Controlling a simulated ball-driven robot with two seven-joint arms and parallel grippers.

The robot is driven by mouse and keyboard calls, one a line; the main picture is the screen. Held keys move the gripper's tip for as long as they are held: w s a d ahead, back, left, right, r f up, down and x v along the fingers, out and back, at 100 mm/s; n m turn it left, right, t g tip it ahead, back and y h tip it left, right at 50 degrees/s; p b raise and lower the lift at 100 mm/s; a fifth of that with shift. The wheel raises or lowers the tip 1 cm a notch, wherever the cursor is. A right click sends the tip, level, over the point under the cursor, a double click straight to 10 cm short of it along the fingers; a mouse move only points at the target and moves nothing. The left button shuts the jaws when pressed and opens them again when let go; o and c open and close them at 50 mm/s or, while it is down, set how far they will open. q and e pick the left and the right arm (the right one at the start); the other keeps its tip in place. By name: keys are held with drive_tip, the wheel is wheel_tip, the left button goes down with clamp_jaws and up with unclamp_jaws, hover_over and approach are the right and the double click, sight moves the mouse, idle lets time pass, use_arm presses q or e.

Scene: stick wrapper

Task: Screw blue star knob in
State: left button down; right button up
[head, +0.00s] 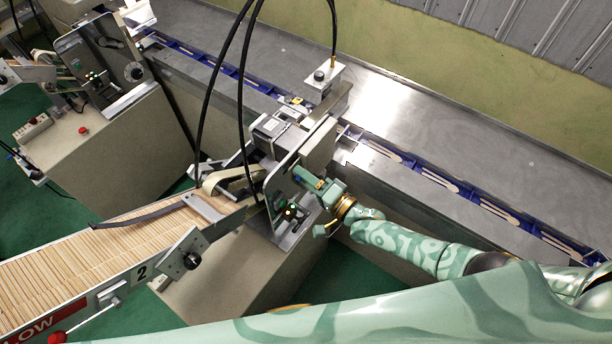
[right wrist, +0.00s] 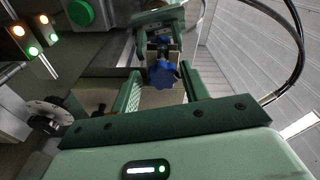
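The blue star knob (right wrist: 162,74) shows in the right wrist view, on a metal fitting of the machine. My right gripper (right wrist: 160,70) is open, with one green finger on each side of the knob and a visible gap between each finger and the knob. I cannot tell how deep the knob lies between the fingertips. In the head view my right gripper (head: 312,181) is at the right side of the feeder machine (head: 283,180), and the knob cannot be made out there. My left gripper is not in view.
A feed chute full of wooden sticks (head: 90,262) slopes down to the left. A conveyor with blue carriers (head: 440,177) runs behind the machine. Black cables (head: 243,80) hang over it. In the wrist view a green button (right wrist: 80,12) and lit lamps are at upper left.

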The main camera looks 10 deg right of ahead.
drive_tip(key=n+g+y+b, duration=0.1)
drive_tip(key=n+b, duration=0.2)
drive_tip(key=n, duration=0.7)
drive_tip(key=n+y+b, duration=0.1)
drive_tip(key=n+b, duration=0.2)
drive_tip(key=n, duration=0.7)
drive_tip(key=n+g+y+b, duration=0.1)
drive_tip(key=n+b, duration=0.3)
drive_tip(key=n, duration=0.6)
drive_tip(key=shift+r+g, duration=0.2)
drive_tip(key=shift+g, duration=0.1)
drive_tip(key=shift+w, duration=0.1)
